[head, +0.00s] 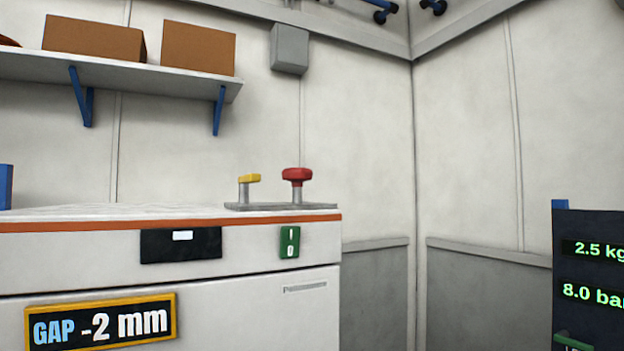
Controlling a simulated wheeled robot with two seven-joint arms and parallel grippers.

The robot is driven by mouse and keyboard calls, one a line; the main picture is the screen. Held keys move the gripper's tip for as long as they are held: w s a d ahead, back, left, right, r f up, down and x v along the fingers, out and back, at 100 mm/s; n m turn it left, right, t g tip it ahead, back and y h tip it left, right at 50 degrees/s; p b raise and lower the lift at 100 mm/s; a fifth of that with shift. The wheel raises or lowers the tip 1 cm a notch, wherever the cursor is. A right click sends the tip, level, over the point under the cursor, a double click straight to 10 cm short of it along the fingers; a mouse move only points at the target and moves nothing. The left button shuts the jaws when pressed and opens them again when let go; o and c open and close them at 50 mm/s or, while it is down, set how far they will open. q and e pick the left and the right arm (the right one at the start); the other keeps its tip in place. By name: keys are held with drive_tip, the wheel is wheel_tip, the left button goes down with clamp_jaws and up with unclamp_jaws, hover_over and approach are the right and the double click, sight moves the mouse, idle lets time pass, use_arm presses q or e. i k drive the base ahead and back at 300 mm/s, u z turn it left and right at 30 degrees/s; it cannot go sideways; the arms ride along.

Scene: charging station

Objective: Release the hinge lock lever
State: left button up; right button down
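A white machine (190,280) with an orange stripe fills the lower left. On its top right corner, a grey plate (270,207) carries a short post with a yellow handle (249,178) and a post with a red knob (297,174). Both posts look upright. No label marks either one as the hinge lock lever, so I cannot tell which part it is. Neither of my grippers is in view.
The machine front has a black panel (180,246), a green I/O switch (289,242) and a sign (101,320) reading "GAP -2 mm". A dark panel (590,240) with green readings stands at right. A shelf (120,74) holds brown boxes (198,47).

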sight(244, 181)
drive_tip(key=z, duration=0.45)
drive_tip(key=k, duration=0.95)
drive_tip(key=u, duration=0.15)
drive_tip(key=i, duration=0.45)
drive_tip(key=u, duration=0.9)
drive_tip(key=i, duration=1.3)
drive_tip(key=z, duration=0.5)
